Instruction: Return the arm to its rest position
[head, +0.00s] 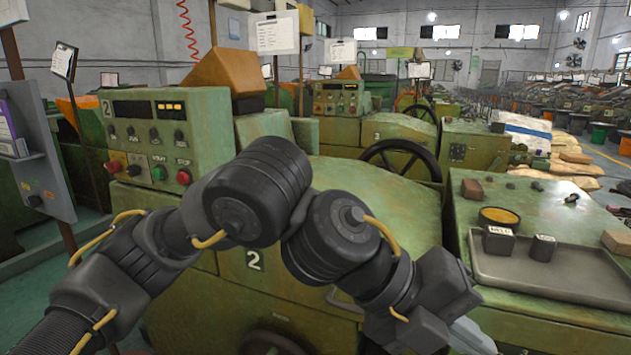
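My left arm (262,190) comes in from the lower left, bends at the middle of the head view and runs down to the right. Its wrist end (430,300) is at the bottom edge, in front of the green machine and left of the grey tray. A pale part (474,335) shows just past the wrist, cut off by the frame. The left fingertips are out of sight, so I cannot see whether they are open or hold anything. My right arm and gripper are not in view.
A green heading machine (400,195) with a black handwheel (402,160) stands close behind my arm. Its control panel (150,137) is on the left. A grey sign panel (38,165) stands far left.

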